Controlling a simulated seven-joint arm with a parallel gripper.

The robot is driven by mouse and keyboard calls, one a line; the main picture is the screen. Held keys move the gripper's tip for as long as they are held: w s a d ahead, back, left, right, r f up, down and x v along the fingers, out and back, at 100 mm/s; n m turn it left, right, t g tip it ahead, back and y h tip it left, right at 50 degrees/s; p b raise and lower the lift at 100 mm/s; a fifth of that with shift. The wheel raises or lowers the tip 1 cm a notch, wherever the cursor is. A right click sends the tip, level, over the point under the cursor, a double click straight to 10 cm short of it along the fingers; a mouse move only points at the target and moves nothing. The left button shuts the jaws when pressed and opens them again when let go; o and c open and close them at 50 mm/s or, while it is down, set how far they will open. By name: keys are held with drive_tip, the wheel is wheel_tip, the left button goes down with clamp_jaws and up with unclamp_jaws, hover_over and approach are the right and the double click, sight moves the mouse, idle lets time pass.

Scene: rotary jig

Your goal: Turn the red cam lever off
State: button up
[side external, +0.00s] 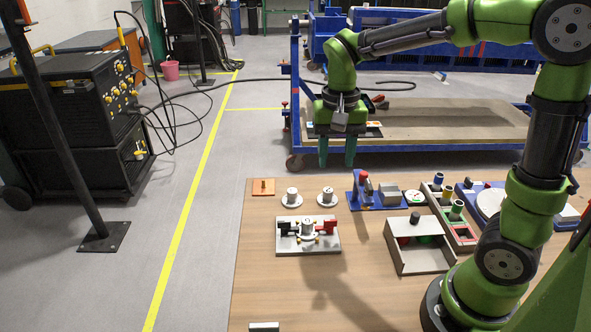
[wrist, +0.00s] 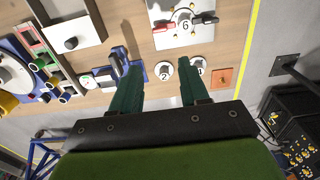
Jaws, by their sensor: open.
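The red cam lever (side external: 326,227) sits on the right side of a pale jig plate (side external: 287,250), beside a round white piece (side external: 308,229) in the middle. A black lever (side external: 288,228) sits on the left side. The plate is also at the top of the wrist view (wrist: 168,42), where the round piece shows a 6 and the plate's far edge is cut off. My gripper (side external: 337,162) hangs above and behind the plate, fingers pointing down. Its two green fingers (wrist: 160,64) are apart, with nothing held between them. It is clear of the lever.
Two white numbered pieces (side external: 291,198) (side external: 327,198) and an orange block (side external: 263,187) stand behind the plate. A blue fixture (side external: 366,196), an open box (side external: 421,260) and a tray of cylinders (side external: 459,231) stand to the right. The table's front left is mostly clear.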

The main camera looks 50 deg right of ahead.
sight(331, 220)
wheel_tip(331, 220, down, 17)
drive_tip(key=shift+s+r, duration=0.1)
idle(0.3)
drive_tip(key=shift+c, duration=0.4)
drive_tip(key=c, duration=0.7)
